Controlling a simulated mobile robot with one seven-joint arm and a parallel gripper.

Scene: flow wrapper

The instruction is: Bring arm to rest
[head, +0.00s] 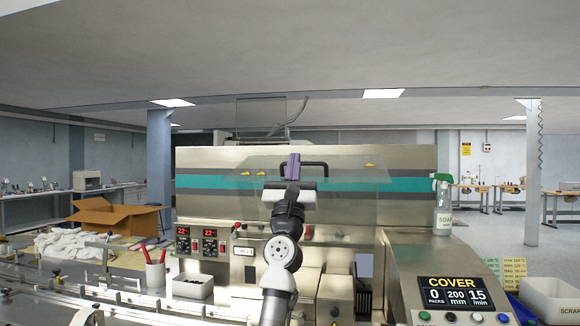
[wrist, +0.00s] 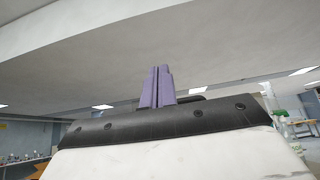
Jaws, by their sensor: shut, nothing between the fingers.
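My arm rises in front of the flow wrapper (head: 400,157) in the middle of the head view. My gripper (head: 294,156) points up at the top of it, its purple fingers together and empty.
A control panel (head: 455,293) reading COVER stands at the right, with a spray bottle (head: 443,210) behind it. A white scrap bin (head: 550,298) is at far right. A cardboard box (head: 118,217), white cloths (head: 70,243) and a small white bin (head: 194,287) are at the left.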

